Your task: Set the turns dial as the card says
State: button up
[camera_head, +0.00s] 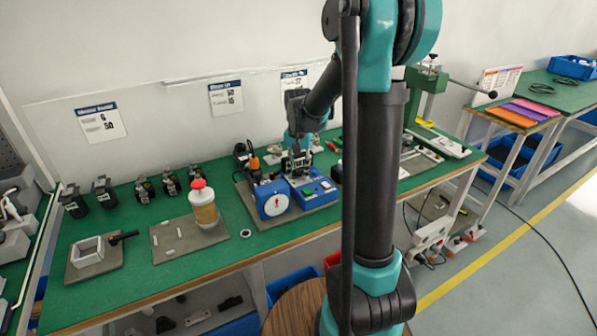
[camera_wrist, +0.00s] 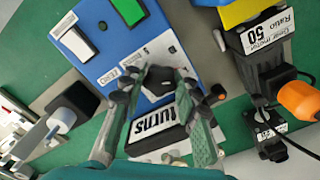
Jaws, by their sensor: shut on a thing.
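The blue box (camera_head: 318,195) with the turns dial stands on the green bench in the head view. In the wrist view its top (camera_wrist: 120,45) carries a white label strip, a green button and a white rocker. My gripper (camera_wrist: 159,84) is shut on the black dial knob (camera_wrist: 157,86), one finger on each side. The "Turns" plate (camera_wrist: 153,125) lies between the fingers. The dial's pointer and scale are mostly hidden. In the head view my gripper (camera_head: 298,160) is above the box. Three wall cards show: left (camera_head: 101,123), middle (camera_head: 226,97) and a partly hidden right one (camera_head: 293,80). Their small print is unclear.
A blue box with a white round gauge (camera_head: 273,205) stands just left of the dial box. A motor labelled "Ratio 50" (camera_wrist: 268,40) and an orange-handled part (camera_wrist: 299,100) are close on the right in the wrist view. A red-capped jar (camera_head: 204,208) stands further left.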

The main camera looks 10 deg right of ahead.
aim_at(299, 171)
jog(key=shift+m, duration=0.6)
jog(key=o, duration=0.9)
notch_tip(299, 171, up, 12)
dwell(0.3)
